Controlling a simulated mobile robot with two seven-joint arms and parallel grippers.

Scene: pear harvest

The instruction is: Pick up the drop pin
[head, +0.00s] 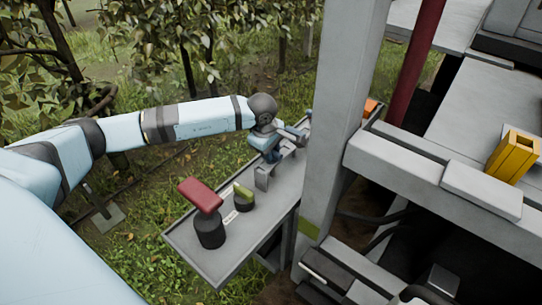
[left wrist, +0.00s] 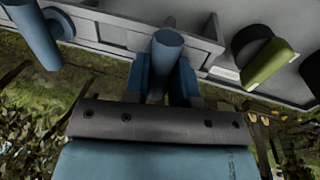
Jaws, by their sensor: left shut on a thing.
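A blue cylindrical pin (left wrist: 167,45), which I take to be the drop pin, stands between the two blue fingers of my left gripper (left wrist: 162,78) in the left wrist view. The gripper is shut on it. Its lower part is hidden by the fingers and the wrist. In the head view my left gripper (head: 272,153) is over the far part of a narrow grey tray (head: 262,228), beside a small grey bracket (head: 262,178). The pin is too small to make out there. My right gripper is not in view.
A second blue cylinder (left wrist: 32,32) is at the left of the left wrist view. On the tray stand a red-topped black knob (head: 210,232) and a green-topped one (head: 244,200). A grey post (head: 340,110) rises close to the right of my left gripper. Grass lies to the left.

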